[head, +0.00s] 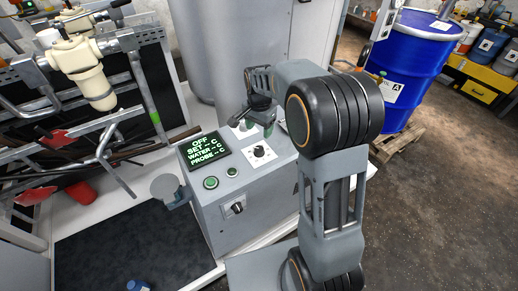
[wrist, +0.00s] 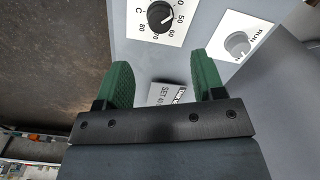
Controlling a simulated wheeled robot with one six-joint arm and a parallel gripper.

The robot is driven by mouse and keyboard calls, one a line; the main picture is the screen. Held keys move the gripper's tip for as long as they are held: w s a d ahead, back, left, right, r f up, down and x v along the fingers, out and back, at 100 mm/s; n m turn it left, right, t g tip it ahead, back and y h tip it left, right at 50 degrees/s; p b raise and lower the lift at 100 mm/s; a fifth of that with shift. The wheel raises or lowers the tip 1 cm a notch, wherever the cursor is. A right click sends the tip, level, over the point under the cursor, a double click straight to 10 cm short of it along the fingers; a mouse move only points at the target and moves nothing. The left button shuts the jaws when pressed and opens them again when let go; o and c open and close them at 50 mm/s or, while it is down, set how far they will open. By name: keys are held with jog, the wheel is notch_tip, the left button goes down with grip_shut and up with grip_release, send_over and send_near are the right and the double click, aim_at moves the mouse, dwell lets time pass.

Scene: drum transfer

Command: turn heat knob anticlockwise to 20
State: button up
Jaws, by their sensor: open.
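The heat knob is a black round knob (wrist: 160,17) on a white dial plate with numbers, 50 to 80 and a C readable in the wrist view. In the head view the black knob (head: 259,152) sits on the sloped top of the grey control box (head: 222,222). Its pointer setting is too small to read. My gripper (wrist: 163,68) has two green fingers, spread apart and empty, below the knob in the wrist view and not touching it. In the head view my gripper (head: 257,125) is just behind the dial plate, partly hidden by my arm.
A screen (head: 205,151) reads OFF, with dashes for SET, WATER and PROBE. Green buttons (head: 210,183) and a front selector (head: 237,208) are on the box. A grey knob (wrist: 238,43) marked RUN is near my right finger. A blue drum (head: 405,70) stands behind.

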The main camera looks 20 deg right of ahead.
aim_at(259, 149)
notch_tip(259, 149, down, 11)
jog(key=shift+r, duration=0.1)
dwell(0.3)
jog(key=c, duration=0.9)
